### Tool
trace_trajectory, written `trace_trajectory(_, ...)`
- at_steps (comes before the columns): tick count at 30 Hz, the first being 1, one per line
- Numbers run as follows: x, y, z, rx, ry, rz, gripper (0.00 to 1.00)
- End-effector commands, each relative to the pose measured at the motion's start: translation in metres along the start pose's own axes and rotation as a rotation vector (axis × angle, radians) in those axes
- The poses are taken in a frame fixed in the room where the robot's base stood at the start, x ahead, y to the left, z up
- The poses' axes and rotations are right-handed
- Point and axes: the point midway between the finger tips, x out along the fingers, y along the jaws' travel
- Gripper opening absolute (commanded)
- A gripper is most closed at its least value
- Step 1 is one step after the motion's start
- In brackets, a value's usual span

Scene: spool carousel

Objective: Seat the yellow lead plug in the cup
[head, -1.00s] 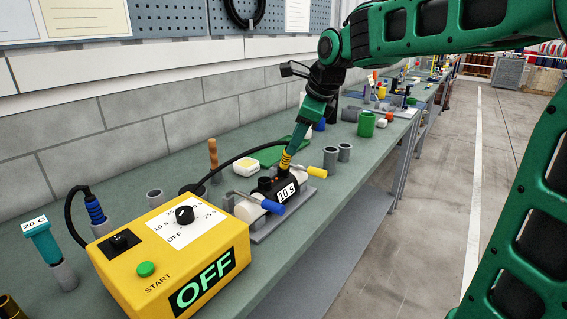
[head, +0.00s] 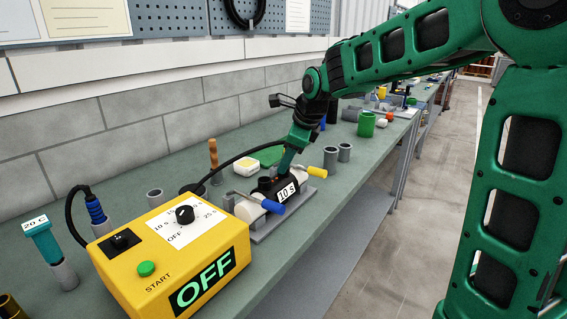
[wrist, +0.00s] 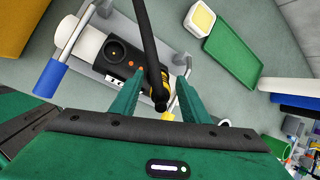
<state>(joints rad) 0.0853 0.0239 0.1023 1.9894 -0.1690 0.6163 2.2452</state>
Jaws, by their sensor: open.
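The yellow ribbed lead plug (wrist: 167,88) stands between the fingers of my gripper in the wrist view, its black lead (wrist: 144,35) passing over it. My gripper (wrist: 159,78) is open, with a finger on each side of the plug. In the head view the gripper (head: 286,168) is low over the right end of the black device marked 10 S (head: 288,190), and its fingers hide the plug. A round black opening (wrist: 116,50) shows on the device, left of the plug. Whether the plug's lower end sits in a cup is hidden.
The device lies in a grey cradle (head: 262,228) with a blue handle (head: 272,207) and a yellow handle (head: 315,172). A yellow control box reading OFF (head: 170,250) stands at front left. A green tray (wrist: 233,47) lies behind; grey cups (head: 330,158) stand right.

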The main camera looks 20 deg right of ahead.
Motion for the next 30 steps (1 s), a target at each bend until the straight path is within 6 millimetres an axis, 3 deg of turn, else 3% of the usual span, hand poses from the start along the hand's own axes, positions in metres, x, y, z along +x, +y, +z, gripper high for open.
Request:
trace_trajectory(1,0.000,0.000,0.000,0.000,0.000,0.000,0.39)
trace_trajectory(6,0.000,0.000,0.000,0.000,0.000,0.000,0.00)
trace_trajectory(20,-0.007,-0.003,0.003,0.000,-0.001,-0.002,0.00)
trace_trajectory(27,-0.039,-0.015,0.017,-0.001,-0.003,-0.004,0.00)
trace_trajectory(30,-0.052,0.003,0.034,-0.005,-0.003,-0.002,0.00)
